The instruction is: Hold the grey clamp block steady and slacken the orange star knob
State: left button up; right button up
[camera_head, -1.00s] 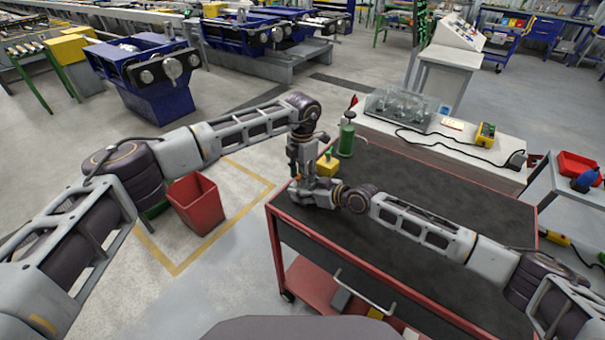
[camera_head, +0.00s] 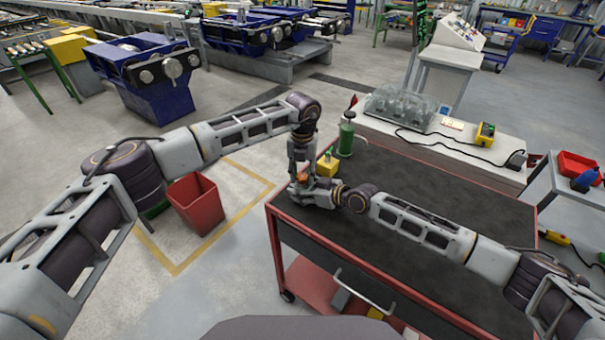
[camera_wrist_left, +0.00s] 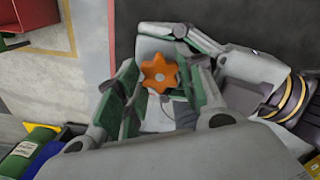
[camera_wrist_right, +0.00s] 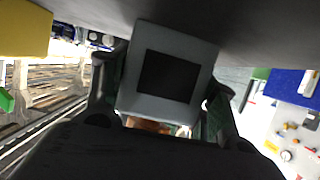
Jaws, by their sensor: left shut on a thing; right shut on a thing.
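The orange star knob (camera_wrist_left: 160,73) shows in the left wrist view, between the green-padded fingers of my left gripper (camera_wrist_left: 163,90), which is shut on it from above. In the head view the knob (camera_head: 302,177) is a small orange patch below my left wrist. The grey clamp block (camera_wrist_right: 168,72), with a dark square on its near face, fills the space between the fingers of my right gripper (camera_wrist_right: 162,92). My right gripper is shut on the block from the side. In the head view the grippers mostly hide the block.
A yellow block (camera_head: 327,166) and a green bottle (camera_head: 346,138) stand just behind. A red bin (camera_head: 196,204) is on the floor to the left. The cart top's middle is clear.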

aim_at(302, 176)
pick_arm(q)
jog(key=shift+r+n, duration=0.1)
jog(key=shift+n, duration=0.6)
pick_arm(e)
jog(key=shift+s, duration=0.1)
pick_arm(q)
jog(key=shift+w, duration=0.1)
jog(key=o, duration=1)
notch_tip(302, 176, up, 12)
dwell(0.5)
pick_arm(e)
jog(key=o, duration=1.5)
